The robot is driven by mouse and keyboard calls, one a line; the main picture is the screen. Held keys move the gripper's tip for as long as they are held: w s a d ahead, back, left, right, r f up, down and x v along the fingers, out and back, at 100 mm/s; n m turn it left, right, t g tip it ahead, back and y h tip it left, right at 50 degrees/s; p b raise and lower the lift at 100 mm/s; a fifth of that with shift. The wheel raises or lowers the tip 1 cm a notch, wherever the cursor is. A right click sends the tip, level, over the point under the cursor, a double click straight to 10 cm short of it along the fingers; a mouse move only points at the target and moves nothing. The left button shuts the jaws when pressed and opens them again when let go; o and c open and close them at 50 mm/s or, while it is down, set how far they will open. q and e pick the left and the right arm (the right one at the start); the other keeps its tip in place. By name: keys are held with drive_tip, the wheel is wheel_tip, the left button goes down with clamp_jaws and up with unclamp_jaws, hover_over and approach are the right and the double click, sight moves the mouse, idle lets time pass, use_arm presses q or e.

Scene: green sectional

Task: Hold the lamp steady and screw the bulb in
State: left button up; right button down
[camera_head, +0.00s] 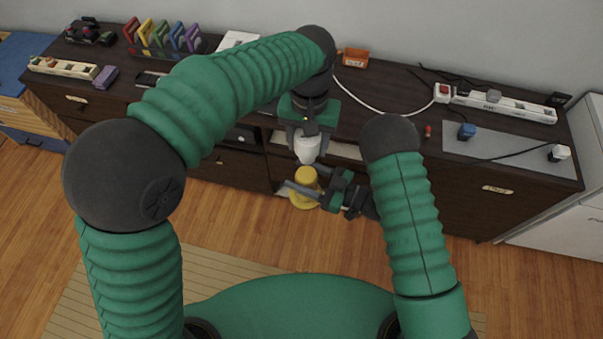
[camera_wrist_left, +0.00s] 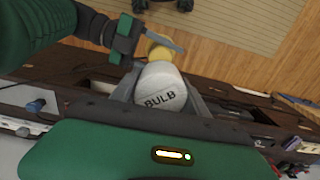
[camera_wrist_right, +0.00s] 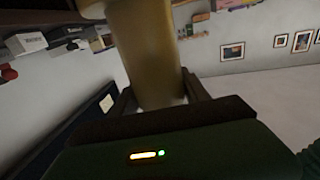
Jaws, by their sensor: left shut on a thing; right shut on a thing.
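The white bulb (camera_head: 307,148), marked BULB in the left wrist view (camera_wrist_left: 160,90), is in my left gripper (camera_head: 307,142), which is shut on it and points down. The yellow lamp (camera_head: 306,178) is directly below the bulb in the head view. My right gripper (camera_head: 302,180) comes from the right and is shut around the lamp's stem, which fills the middle of the right wrist view (camera_wrist_right: 148,55). The lamp looks roughly upright, held in front of the cabinet. The bulb's lower end is close above the lamp's top; I cannot tell whether they touch.
A dark cabinet (camera_head: 395,95) stands behind both grippers. On it are a white power strip (camera_head: 505,104), a blue plug (camera_head: 466,131), an orange box (camera_head: 355,57), a rack of coloured items (camera_head: 165,38) and cables. The wooden floor (camera_head: 235,225) in front is mostly clear.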

sight(307, 160)
use_arm(q)
drive_tip(key=shift+f, duration=2)
drive_tip(key=shift+s+r, duration=0.1)
drive_tip(key=shift+f, duration=0.9)
drive_tip(key=shift+f, duration=0.55)
